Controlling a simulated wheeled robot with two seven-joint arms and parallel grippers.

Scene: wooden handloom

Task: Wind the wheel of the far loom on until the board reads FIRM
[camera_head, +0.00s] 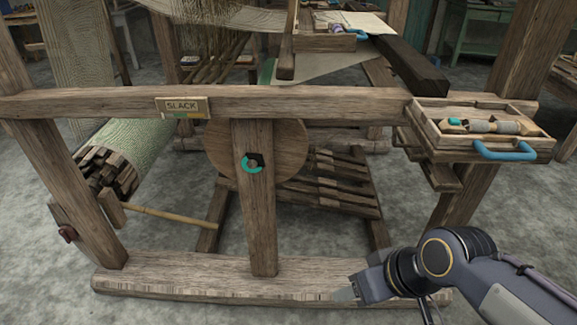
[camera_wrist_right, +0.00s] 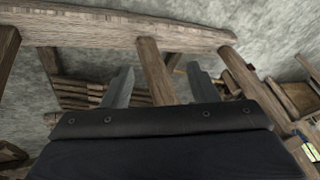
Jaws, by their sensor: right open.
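A wooden loom stands in front of me. The board (camera_head: 182,107) on its front rail reads SLACK. A round wooden wheel (camera_head: 287,148) sits behind the loom's middle post (camera_head: 254,215), which hides part of it. A teal ring (camera_head: 252,162) with a dark centre shows at the post, in front of the wheel. A roll of pale green cloth (camera_head: 145,145) lies to the left. My right gripper (camera_head: 346,295) is open and empty, low by the base beam. In the right wrist view its fingers (camera_wrist_right: 160,88) are spread, with a wooden post visible between them. My left gripper is not in view.
A wooden tray (camera_head: 426,128) with a blue handle (camera_head: 505,151) and spools juts out at the right. The base beam (camera_head: 200,280) runs along the floor. A thin wooden rod (camera_head: 170,217) sticks out at lower left. Treadle-like slats (camera_head: 340,185) lie behind the post.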

